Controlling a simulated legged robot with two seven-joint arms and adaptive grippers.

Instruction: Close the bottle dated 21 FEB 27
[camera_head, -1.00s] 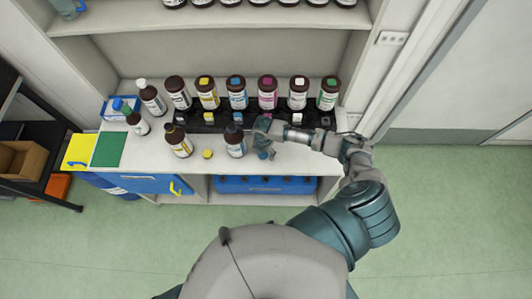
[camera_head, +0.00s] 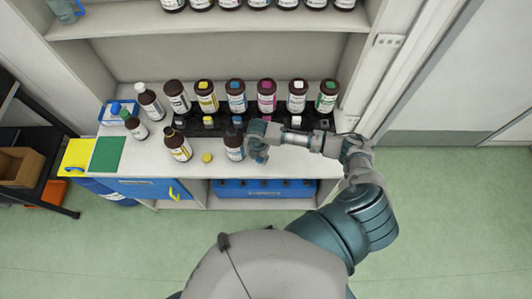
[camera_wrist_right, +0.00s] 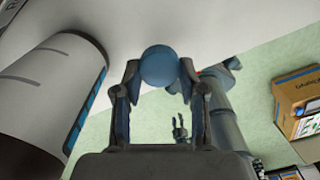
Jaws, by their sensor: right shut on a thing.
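My right gripper (camera_head: 259,153) is shut on a blue cap, just right of a dark open-necked bottle (camera_head: 234,147) with a blue-marked label. In the right wrist view the blue cap (camera_wrist_right: 159,66) sits between the fingertips, and the bottle (camera_wrist_right: 55,90) stands close at the left, apart from the cap. Another uncapped dark bottle (camera_head: 177,146) with a yellow-marked label stands to the left, with a yellow cap (camera_head: 207,157) lying beside it. The dates are too small to read. A small gripper, seemingly my left one (camera_wrist_right: 181,128), shows spread fingers in the wrist view.
A row of capped bottles (camera_head: 236,97) stands at the back, behind a dark rack (camera_head: 205,128). A green-capped bottle (camera_head: 134,124) and a white-capped bottle (camera_head: 149,102) stand at the left. The green mat (camera_head: 107,155) is clear. A shelf with bottles (camera_head: 130,21) is above.

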